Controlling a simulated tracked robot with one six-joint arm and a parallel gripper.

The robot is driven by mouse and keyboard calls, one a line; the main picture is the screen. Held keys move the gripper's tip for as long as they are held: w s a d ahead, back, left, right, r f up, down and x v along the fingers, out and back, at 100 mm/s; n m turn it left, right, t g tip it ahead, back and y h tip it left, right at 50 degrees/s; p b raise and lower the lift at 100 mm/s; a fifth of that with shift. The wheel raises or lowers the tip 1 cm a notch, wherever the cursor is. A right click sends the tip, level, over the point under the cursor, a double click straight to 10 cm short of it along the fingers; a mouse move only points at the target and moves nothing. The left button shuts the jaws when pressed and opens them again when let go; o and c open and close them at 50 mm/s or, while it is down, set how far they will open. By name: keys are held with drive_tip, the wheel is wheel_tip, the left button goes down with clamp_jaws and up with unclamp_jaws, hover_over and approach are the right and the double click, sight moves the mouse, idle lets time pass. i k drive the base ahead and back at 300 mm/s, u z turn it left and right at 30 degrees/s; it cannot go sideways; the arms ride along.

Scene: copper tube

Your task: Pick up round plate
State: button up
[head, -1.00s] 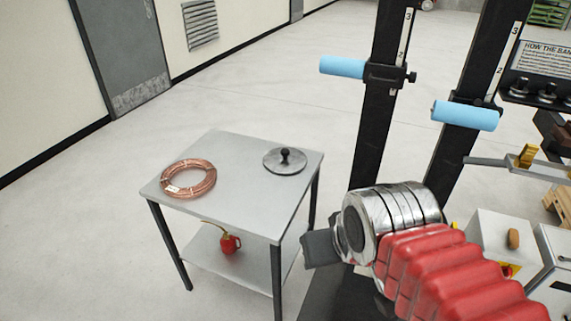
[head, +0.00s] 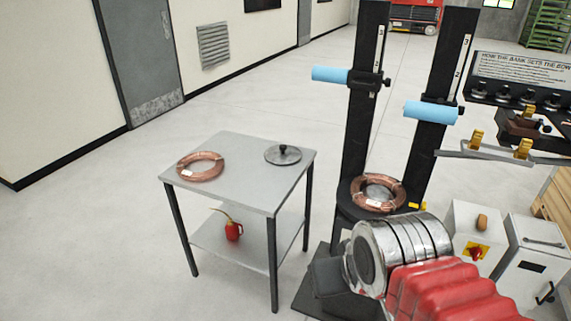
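The round plate (head: 283,155) is a grey disc with a black knob on top. It lies flat near the far right corner of the grey metal table (head: 240,180) in the head view. My gripper (head: 332,274) shows only as a dark block at the end of my red-sleeved arm. It is in front of the black stand, right of the table and well apart from the plate. Its fingers cannot be made out.
A copper tube coil (head: 201,166) lies on the table's left side, with a red oil can (head: 232,231) on the shelf below. Another copper coil (head: 378,193) sits on the black stand (head: 366,110) with blue rollers. Open floor lies left of the table.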

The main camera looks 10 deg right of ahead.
sight(280, 155)
drive_tip(key=k, duration=0.45)
drive_tip(key=u, duration=0.25)
drive_tip(key=i, duration=0.4)
drive_tip(key=u, duration=0.75)
drive_tip(key=i, duration=1.45)
drive_tip(key=z, duration=0.3)
drive_tip(key=i, duration=1)
drive_tip(key=z, duration=0.5)
